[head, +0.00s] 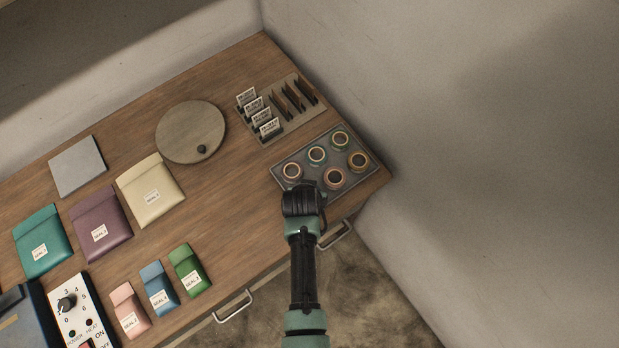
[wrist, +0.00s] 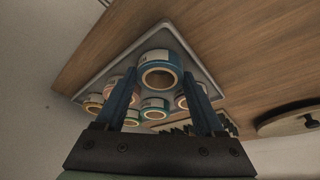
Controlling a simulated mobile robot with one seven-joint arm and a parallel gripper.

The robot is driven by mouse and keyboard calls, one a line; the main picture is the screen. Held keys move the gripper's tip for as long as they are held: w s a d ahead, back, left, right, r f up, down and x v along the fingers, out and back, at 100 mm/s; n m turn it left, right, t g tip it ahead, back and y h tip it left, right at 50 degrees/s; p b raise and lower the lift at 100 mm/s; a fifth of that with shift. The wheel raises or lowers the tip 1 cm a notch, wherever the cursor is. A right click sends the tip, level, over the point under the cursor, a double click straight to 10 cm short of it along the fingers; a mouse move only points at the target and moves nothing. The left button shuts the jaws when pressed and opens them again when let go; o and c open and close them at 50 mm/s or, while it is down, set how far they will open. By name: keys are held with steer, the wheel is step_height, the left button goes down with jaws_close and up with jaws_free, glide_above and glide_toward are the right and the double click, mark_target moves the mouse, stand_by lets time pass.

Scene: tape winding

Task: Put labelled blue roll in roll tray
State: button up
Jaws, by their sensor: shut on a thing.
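The labelled blue roll (wrist: 160,70) is between the fingers of my gripper (wrist: 160,92) in the wrist view, with its open bore facing the camera. A pale label with dark marks shows on its side. The gripper is shut on it. The grey roll tray (wrist: 119,65) lies behind it, and I cannot tell whether the roll touches the tray. In the head view, my gripper (head: 302,200) is over the near edge of the roll tray (head: 303,150). There the arm hides the blue roll.
Several other rolls (head: 333,177) sit in the tray. A rack with cards and dark slats (head: 281,136) stands just behind it. A round board (head: 188,134) and several pouches (head: 151,190) lie to the left. The wall (head: 450,170) is close on the right.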

steer(key=shift+f, duration=0.15)
steer(key=o, duration=1.3)
steer(key=shift+d+v, duration=0.3)
steer(key=shift+v, duration=5.9)
steer(key=w+r+t, duration=0.5)
steer(key=w+r, duration=0.6)
steer(key=r, duration=0.3)
steer(key=w+r+t, duration=0.3)
steer(key=r+t, duration=0.1)
steer(key=r, duration=0.8)
steer(key=w+r+t, duration=0.3)
steer(key=r, duration=1)
steer(key=s+r+t, duration=0.3)
steer(key=s+r, duration=0.1)
steer(key=r, duration=0.6)
steer(key=s+r+n+t, duration=0.1)
steer(key=s+r+t, duration=0.3)
steer(key=r, duration=0.7)
steer(key=s+r+t, duration=0.4)
steer(key=s+r, duration=0.1)
steer(key=r, duration=0.5)
steer(key=shift+s+d+r+n, duration=0.15)
steer(key=shift+s+n, duration=0.15)
steer(key=shift+n, duration=0.1)
